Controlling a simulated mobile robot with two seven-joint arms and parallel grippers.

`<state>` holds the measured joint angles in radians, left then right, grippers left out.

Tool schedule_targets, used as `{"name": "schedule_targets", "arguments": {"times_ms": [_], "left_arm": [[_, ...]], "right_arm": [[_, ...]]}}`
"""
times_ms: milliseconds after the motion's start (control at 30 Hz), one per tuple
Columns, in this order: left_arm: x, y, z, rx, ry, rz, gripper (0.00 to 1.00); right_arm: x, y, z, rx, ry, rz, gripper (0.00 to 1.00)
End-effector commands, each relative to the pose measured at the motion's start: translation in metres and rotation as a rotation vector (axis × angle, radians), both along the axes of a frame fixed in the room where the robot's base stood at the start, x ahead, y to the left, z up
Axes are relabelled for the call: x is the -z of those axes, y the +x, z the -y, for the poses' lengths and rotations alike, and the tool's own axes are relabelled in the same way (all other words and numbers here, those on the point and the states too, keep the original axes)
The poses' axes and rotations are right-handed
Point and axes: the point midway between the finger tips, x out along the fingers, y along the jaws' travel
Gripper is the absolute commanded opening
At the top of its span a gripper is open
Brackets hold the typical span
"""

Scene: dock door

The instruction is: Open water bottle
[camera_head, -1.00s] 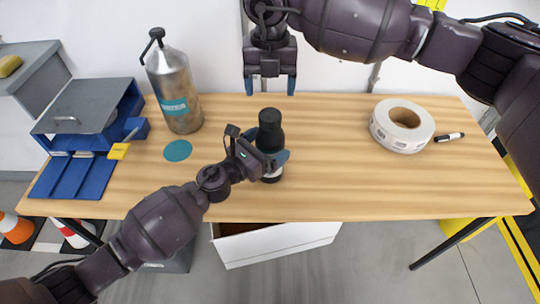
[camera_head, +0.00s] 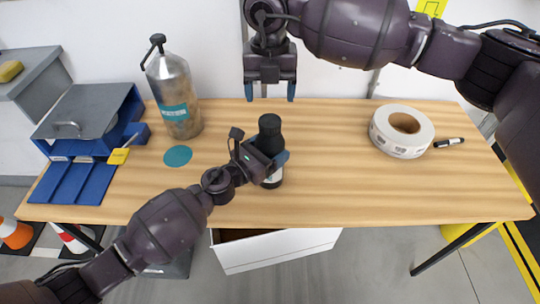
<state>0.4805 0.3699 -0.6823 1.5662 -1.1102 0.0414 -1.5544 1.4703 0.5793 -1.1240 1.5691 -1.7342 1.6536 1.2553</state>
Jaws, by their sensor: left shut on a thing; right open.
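A dark water bottle (camera_head: 270,139) with a black cap (camera_head: 269,123) stands upright near the middle of the wooden table. My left gripper (camera_head: 272,163) comes in from the lower left and is shut around the bottle's body. It hides part of the bottle's middle; a pale label shows below the fingers. My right gripper (camera_head: 270,92) hangs above and behind the bottle, fingers pointing down. It is open and empty, with a gap between it and the cap.
A metal canister labelled WATER (camera_head: 175,95) stands at the back left beside a teal disc (camera_head: 178,156). A blue box (camera_head: 90,125) sits at the left edge. A label roll (camera_head: 400,141) and black marker (camera_head: 449,142) lie at right. The table (camera_head: 340,190) between bottle and roll is clear.

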Motion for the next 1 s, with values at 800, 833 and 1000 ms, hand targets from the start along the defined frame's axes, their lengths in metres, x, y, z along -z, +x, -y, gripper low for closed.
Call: {"name": "schedule_targets", "arguments": {"times_ms": [800, 833, 1000], "left_arm": [[0.0003, 0.0000, -0.0001, 0.000, 0.000, 0.000, 0.09], [0.0003, 0.0000, -0.0001, 0.000, 0.000, 0.000, 0.09], [0.0003, 0.0000, -0.0001, 0.000, 0.000, 0.000, 0.09]], "right_arm": [[-0.0003, 0.0001, -0.0001, 0.751, 0.001, 0.001, 0.74], [-0.0002, 0.0000, 0.0000, 0.762, 0.000, 0.001, 0.74], [0.0074, -0.0001, 0.0001, 0.789, -0.002, 0.000, 0.74]]}}
